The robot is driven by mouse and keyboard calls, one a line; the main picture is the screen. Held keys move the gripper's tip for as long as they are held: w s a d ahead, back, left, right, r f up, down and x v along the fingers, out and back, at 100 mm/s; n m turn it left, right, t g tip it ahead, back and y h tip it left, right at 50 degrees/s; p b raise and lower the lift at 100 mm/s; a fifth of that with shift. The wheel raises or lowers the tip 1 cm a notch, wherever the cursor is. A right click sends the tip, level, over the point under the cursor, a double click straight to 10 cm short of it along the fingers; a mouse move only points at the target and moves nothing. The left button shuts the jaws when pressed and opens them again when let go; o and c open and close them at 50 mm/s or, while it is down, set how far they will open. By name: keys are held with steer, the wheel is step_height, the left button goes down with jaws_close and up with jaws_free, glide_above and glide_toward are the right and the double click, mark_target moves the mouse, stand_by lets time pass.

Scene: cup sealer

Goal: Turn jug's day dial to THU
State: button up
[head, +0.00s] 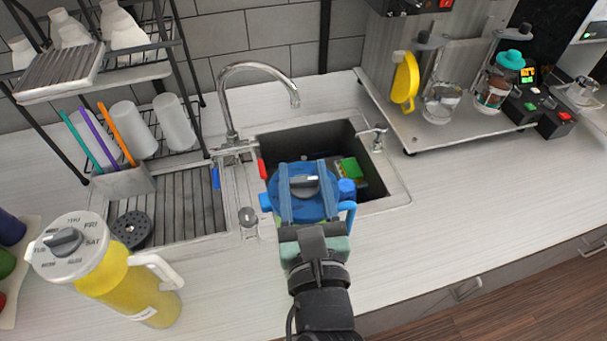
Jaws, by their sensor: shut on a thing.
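A blue jug (309,211) with a grey dial (304,187) on its lid is in the middle of the head view, at the sink's front edge. My gripper (305,182) reaches over it from the front, its two blue-grey fingers on either side of the dial and shut on it. The day words on this lid are not readable, and the jug's lower body is hidden by my gripper and wrist. A yellow jug (130,287) stands apart at the left. Its white lid has a grey dial (64,242) ringed by day words, with THU, FRI and SAT visible.
The sink (360,150) lies behind the blue jug, with green and yellow things in it and a curved faucet (262,68). A drying rack (150,72) is at the left. A grey platform (425,130) with bottles is at the right. The counter (450,205) is clear at right.

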jaws_close()
